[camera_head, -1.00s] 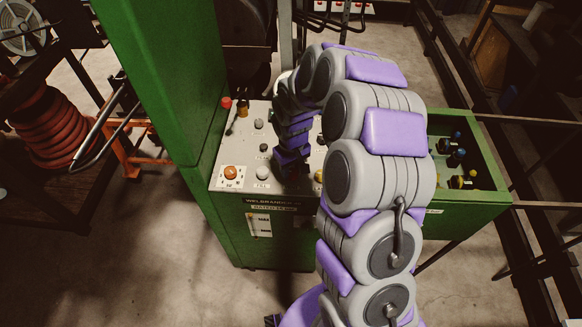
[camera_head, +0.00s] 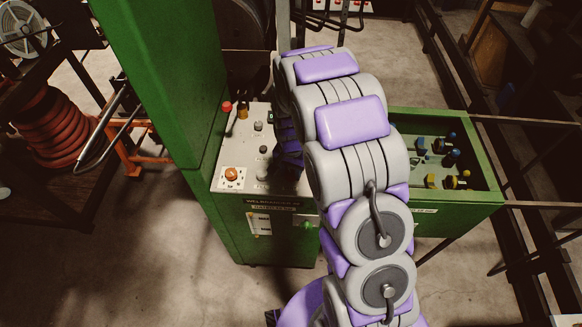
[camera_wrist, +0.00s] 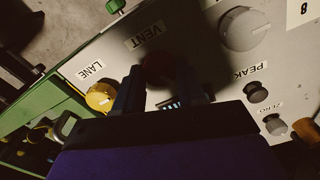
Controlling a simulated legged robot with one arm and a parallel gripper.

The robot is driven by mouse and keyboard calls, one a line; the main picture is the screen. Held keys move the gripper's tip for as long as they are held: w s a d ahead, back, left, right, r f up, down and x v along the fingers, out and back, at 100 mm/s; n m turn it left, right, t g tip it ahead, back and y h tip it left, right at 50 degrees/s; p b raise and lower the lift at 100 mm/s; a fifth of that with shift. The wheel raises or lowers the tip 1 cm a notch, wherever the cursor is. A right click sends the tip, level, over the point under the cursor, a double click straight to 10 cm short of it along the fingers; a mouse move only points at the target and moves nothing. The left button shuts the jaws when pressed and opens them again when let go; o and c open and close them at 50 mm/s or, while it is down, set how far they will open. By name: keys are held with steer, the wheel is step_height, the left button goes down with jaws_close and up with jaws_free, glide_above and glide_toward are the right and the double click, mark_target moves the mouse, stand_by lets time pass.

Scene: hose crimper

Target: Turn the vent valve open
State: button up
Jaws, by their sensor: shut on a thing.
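The vent valve is a dark reddish knob (camera_wrist: 156,66) under the "VENT" label (camera_wrist: 146,35) on the pale panel in the wrist view. My gripper (camera_wrist: 158,84) has one dark finger on each side of the knob and is shut on it. Shadow and the fingers hide much of the knob, so its turn angle cannot be read. In the head view my arm covers the valve and the fingertips; only part of my purple wrist shows over the control panel (camera_head: 250,150).
A yellow "LANE" knob (camera_wrist: 101,96) is close beside one finger. A large grey knob (camera_wrist: 243,28) and the "PEAK" knob (camera_wrist: 256,92) lie on the other side. An orange knob (camera_head: 231,173) and red button (camera_head: 227,106) are on the panel's left. A green tray (camera_head: 484,165) is at right.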

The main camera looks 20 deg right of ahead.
mark_target(289, 174)
steer(key=m+p, duration=0.2)
steer(key=m, duration=0.3)
steer(key=shift+s, duration=0.15)
steer(key=shift+f, duration=0.1)
stand_by(0.3)
steer(key=o, duration=0.7)
steer(key=shift+c, duration=0.2)
steer(key=o, duration=0.4)
steer(key=shift+a, duration=0.2)
steer(key=shift+d+r, duration=0.15)
steer(key=shift+r, duration=0.3)
step_height(289, 174, up, 16)
steer(key=p, duration=0.1)
steer(key=shift+a+r+p, duration=0.25)
steer(key=shift+p, duration=0.05)
